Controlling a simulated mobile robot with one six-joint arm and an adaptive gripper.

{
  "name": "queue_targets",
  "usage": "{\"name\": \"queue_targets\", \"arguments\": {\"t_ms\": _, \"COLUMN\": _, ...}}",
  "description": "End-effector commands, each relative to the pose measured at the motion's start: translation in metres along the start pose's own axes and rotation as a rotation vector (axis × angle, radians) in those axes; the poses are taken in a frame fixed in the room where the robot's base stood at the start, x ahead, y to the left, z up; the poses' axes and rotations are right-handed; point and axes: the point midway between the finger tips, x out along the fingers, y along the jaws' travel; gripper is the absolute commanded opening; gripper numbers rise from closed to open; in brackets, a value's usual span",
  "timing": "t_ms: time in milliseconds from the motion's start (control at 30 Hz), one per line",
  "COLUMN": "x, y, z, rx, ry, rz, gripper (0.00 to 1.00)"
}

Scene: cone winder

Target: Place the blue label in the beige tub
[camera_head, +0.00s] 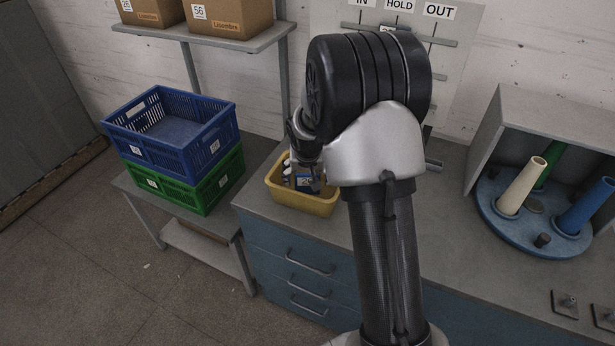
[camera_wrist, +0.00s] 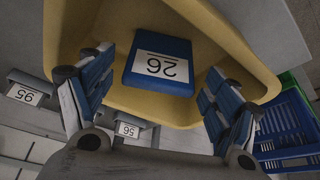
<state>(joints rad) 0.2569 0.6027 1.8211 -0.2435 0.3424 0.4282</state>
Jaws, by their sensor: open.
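The blue label (camera_wrist: 158,62) is a blue block with a white face reading 26, upside down in the wrist view. It appears inside the beige tub (camera_wrist: 228,38), which looks yellow; I cannot tell whether it lies flat on the floor. In the head view, the tub (camera_head: 310,206) stands at the bench's left end, and a bit of the blue label (camera_head: 307,186) shows inside. My gripper (camera_wrist: 155,70) is open, its blue-padded fingers apart on either side of the label without visible contact. In the head view my arm partly hides the gripper and tub.
A blue crate (camera_head: 180,125) sits on a green crate (camera_head: 205,190) left of the bench. Cardboard boxes (camera_head: 228,16) stand on the shelf above. At right, a round blue stand (camera_head: 530,232) holds cones beneath a grey cover.

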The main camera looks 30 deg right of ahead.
Motion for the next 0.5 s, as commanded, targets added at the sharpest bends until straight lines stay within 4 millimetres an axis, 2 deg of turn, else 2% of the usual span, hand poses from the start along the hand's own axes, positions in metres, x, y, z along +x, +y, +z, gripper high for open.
{"name": "queue_targets", "arguments": {"t_ms": 33, "x": -0.015, "y": 0.0, "z": -0.002, "rx": 0.0, "ry": 0.003, "rz": -0.001, "gripper": 0.82}}
{"name": "queue_targets", "arguments": {"t_ms": 200, "x": -0.054, "y": -0.001, "z": -0.002, "rx": 0.0, "ry": 0.004, "rz": -0.001, "gripper": 0.82}}
{"name": "queue_targets", "arguments": {"t_ms": 333, "x": -0.078, "y": -0.001, "z": -0.002, "rx": -0.001, "ry": 0.003, "rz": -0.001, "gripper": 0.82}}
{"name": "queue_targets", "arguments": {"t_ms": 500, "x": -0.097, "y": -0.001, "z": -0.001, "rx": -0.001, "ry": 0.002, "rz": -0.001, "gripper": 0.82}}
